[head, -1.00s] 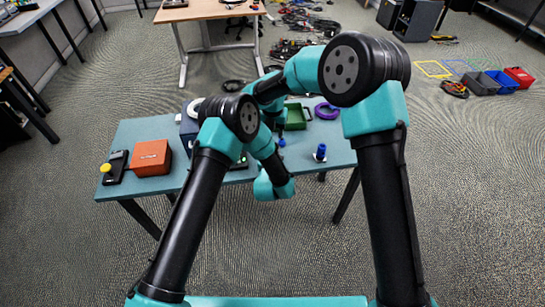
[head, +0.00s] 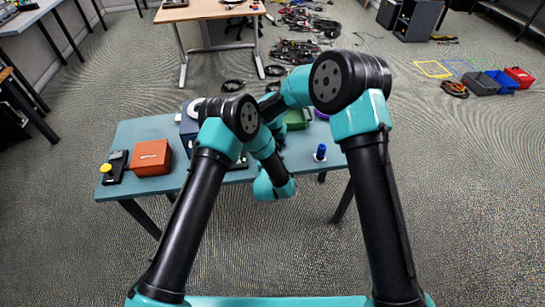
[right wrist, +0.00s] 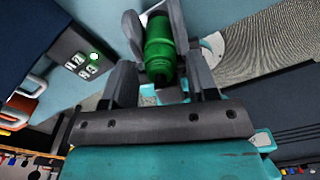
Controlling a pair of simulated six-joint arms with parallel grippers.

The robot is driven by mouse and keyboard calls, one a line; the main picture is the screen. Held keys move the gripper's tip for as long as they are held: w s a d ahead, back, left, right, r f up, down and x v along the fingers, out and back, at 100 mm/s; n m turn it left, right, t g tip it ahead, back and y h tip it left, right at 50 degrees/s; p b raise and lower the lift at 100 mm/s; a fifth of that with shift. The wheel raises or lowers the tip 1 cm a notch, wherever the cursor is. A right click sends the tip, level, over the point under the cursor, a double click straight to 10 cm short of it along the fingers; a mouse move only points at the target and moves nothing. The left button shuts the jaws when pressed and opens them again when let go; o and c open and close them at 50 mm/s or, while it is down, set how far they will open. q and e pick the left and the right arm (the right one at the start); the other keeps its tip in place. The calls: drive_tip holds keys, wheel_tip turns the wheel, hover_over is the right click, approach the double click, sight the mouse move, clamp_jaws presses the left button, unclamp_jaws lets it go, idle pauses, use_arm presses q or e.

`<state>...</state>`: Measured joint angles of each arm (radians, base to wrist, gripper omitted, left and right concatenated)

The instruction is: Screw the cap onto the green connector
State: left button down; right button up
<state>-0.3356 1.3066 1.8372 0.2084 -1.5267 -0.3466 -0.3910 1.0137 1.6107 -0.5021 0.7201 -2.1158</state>
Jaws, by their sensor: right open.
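A green ribbed cylindrical piece (right wrist: 160,45) stands between the fingers of my right gripper (right wrist: 160,62) in the right wrist view. The fingers are open on either side of it. I cannot tell whether this piece is the connector, its cap or both together. My right gripper is hidden behind the arms in the head view. My left arm's wrist hangs over the table's front edge in the head view, but its fingers do not show. No separate cap can be made out.
The table (head: 133,133) holds an orange box (head: 152,157), a black device with a yellow button (head: 115,168), a dark blue box (head: 188,128), a green tray (head: 297,119) and a small blue upright part (head: 320,152).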

drive_tip(key=shift+f, duration=0.4)
drive_tip(key=c, duration=0.9)
drive_tip(key=shift+m, duration=1.7)
drive_tip(key=o, duration=1)
drive_tip(key=shift+r, duration=0.1)
